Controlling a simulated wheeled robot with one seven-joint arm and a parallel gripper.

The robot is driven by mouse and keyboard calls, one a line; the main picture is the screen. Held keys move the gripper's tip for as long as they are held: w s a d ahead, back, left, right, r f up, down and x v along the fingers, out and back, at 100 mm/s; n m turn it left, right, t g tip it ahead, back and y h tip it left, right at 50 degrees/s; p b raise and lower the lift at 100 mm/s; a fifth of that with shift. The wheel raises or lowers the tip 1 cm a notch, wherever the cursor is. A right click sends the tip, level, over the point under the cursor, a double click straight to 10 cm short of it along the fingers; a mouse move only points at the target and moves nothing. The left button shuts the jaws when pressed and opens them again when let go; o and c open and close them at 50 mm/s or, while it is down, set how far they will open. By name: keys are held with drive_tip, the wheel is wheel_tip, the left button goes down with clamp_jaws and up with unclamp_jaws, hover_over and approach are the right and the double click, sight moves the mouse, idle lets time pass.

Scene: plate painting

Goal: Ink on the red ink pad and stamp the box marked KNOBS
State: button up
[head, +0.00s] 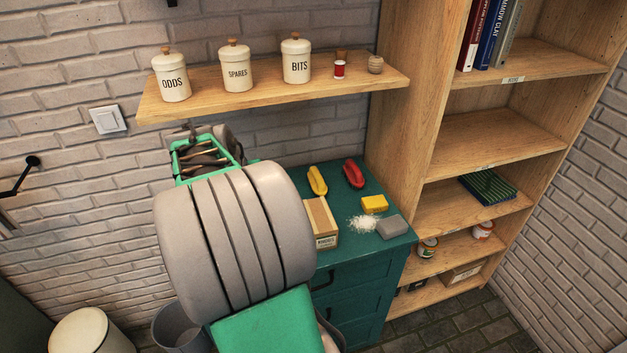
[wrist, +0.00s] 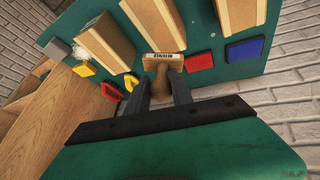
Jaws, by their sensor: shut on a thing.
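My gripper (wrist: 162,84) is shut on the brown wooden handle of a stamp (wrist: 158,68) in the wrist view. Three cardboard boxes stand on the top: left (wrist: 105,42), middle (wrist: 152,18) and right (wrist: 235,12). The stamp's face is hidden. In the head view my arm covers the gripper, stamp and ink pads.
A blue pad (wrist: 245,50) lies right of the red one. A yellow stapler (head: 317,180), a red stapler (head: 354,173), a yellow block (head: 374,204), a grey block (head: 391,227) and white grains (head: 362,223) share the cabinet top. A shelf with jars (head: 236,66) hangs above.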

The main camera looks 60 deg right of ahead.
drive_tip(key=s+d+m+g, duration=0.2)
drive_tip(key=s+d+m, duration=0.2)
drive_tip(key=s+d, duration=0.85)
drive_tip(key=b, duration=0.4)
hover_over(320, 214)
drive_tip(key=shift+f, duration=3.25)
drive_tip(key=shift+f, duration=0.55)
wheel_tip(320, 214, up, 7)
drive_tip(key=p, duration=0.4)
drive_tip(key=shift+w, duration=0.1)
